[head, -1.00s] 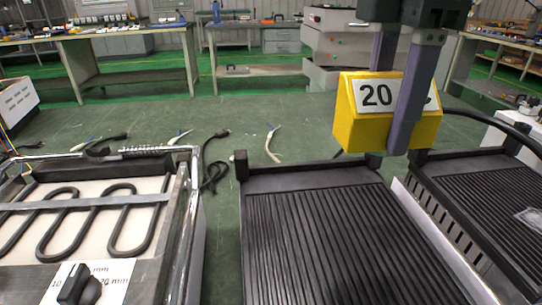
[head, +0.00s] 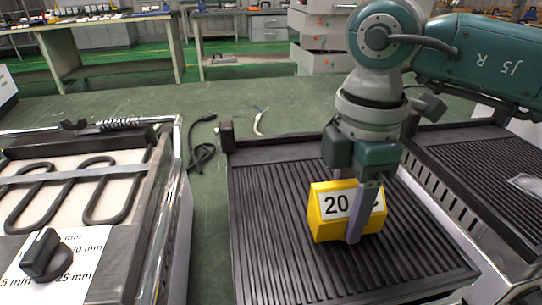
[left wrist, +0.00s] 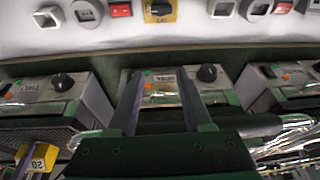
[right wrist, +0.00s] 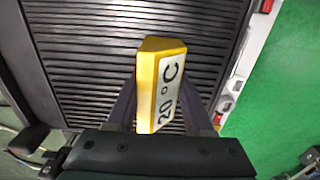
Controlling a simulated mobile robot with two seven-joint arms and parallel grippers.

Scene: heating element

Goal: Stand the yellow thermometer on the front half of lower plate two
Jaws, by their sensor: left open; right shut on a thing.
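The yellow thermometer (head: 327,222), a block with a white "20" label, is upright in my right gripper (head: 352,232), over the middle of a black ribbed plate (head: 270,225). I cannot tell whether its base touches the plate. In the right wrist view the thermometer (right wrist: 150,85) sits between the fingers, its label reading "20°C", with the ribbed plate (right wrist: 90,50) behind. In the left wrist view the thermometer (left wrist: 38,158) shows at the lower left. My left gripper (left wrist: 160,75) is open and empty, facing appliance fronts; it is outside the head view. No plate number is readable.
A second ribbed plate (head: 480,170) stands to the right. A heater with a bent element (head: 100,195) and a black knob (head: 46,257) stands to the left. Black cable (head: 203,155) lies on the green floor between. Workbenches stand at the back.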

